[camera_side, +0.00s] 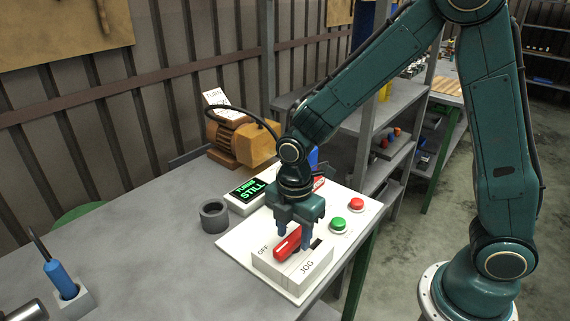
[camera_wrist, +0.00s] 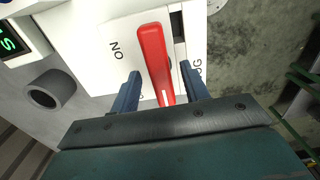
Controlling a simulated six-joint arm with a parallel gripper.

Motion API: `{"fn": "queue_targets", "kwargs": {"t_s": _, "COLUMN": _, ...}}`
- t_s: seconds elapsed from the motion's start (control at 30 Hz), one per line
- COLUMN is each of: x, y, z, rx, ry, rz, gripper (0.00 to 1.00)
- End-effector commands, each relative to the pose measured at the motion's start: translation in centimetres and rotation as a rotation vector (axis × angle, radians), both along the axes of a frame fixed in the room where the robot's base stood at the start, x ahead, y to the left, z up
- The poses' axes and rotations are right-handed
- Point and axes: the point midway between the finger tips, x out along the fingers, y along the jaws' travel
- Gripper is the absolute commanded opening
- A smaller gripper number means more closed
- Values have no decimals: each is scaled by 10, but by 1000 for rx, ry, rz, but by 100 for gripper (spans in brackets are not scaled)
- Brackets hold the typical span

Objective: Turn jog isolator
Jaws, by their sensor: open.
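The jog isolator is a white box (camera_side: 296,274) marked OFF and JOG, with a red handle (camera_side: 287,243) on its top face. In the wrist view the red handle (camera_wrist: 154,58) stands nearly in line with the picture's height, and ON is printed to its left. My gripper (camera_side: 295,240) is above the box, pointing down. In the wrist view its two blue fingers (camera_wrist: 162,88) are open, one on each side of the handle's near end. A gap shows between the handle and each finger. The handle's near end is partly hidden by the gripper body.
A red button (camera_side: 356,204) and a green button (camera_side: 338,224) stand on the white panel to the right. A display reading STILL (camera_side: 248,189), a grey ring (camera_side: 214,215) and an orange-brown motor (camera_side: 240,140) are behind and left. The left bench top is mostly clear.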

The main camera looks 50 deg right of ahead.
Motion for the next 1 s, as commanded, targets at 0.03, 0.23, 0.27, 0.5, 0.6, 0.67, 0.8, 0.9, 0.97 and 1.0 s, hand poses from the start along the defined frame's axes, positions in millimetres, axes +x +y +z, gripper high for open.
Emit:
{"fn": "queue_targets", "kwargs": {"t_s": 0.03, "x": 0, "y": 0, "z": 2, "rx": 0, "ry": -2, "rz": -1, "gripper": 45}}
{"fn": "queue_targets", "kwargs": {"t_s": 0.23, "x": 1, "y": 0, "z": 15, "rx": 1, "ry": -4, "rz": -1, "gripper": 45}}
{"fn": "queue_targets", "kwargs": {"t_s": 0.27, "x": 1, "y": 0, "z": 18, "rx": 1, "ry": -4, "rz": -1, "gripper": 45}}
{"fn": "queue_targets", "kwargs": {"t_s": 0.5, "x": 1, "y": 0, "z": 54, "rx": 2, "ry": -7, "rz": 0, "gripper": 45}}
{"fn": "queue_targets", "kwargs": {"t_s": 0.6, "x": 1, "y": 0, "z": 72, "rx": 2, "ry": -7, "rz": 0, "gripper": 45}}
{"fn": "queue_targets", "kwargs": {"t_s": 0.67, "x": 1, "y": 0, "z": 82, "rx": 2, "ry": -7, "rz": 0, "gripper": 45}}
{"fn": "queue_targets", "kwargs": {"t_s": 0.8, "x": 1, "y": 0, "z": 105, "rx": 2, "ry": -6, "rz": 1, "gripper": 45}}
{"fn": "queue_targets", "kwargs": {"t_s": 0.9, "x": 1, "y": 0, "z": 118, "rx": 2, "ry": -5, "rz": 1, "gripper": 45}}
{"fn": "queue_targets", "kwargs": {"t_s": 0.97, "x": 1, "y": 0, "z": 125, "rx": 2, "ry": -5, "rz": 1, "gripper": 45}}
{"fn": "queue_targets", "kwargs": {"t_s": 1.0, "x": 1, "y": 0, "z": 128, "rx": 2, "ry": -4, "rz": 1, "gripper": 45}}
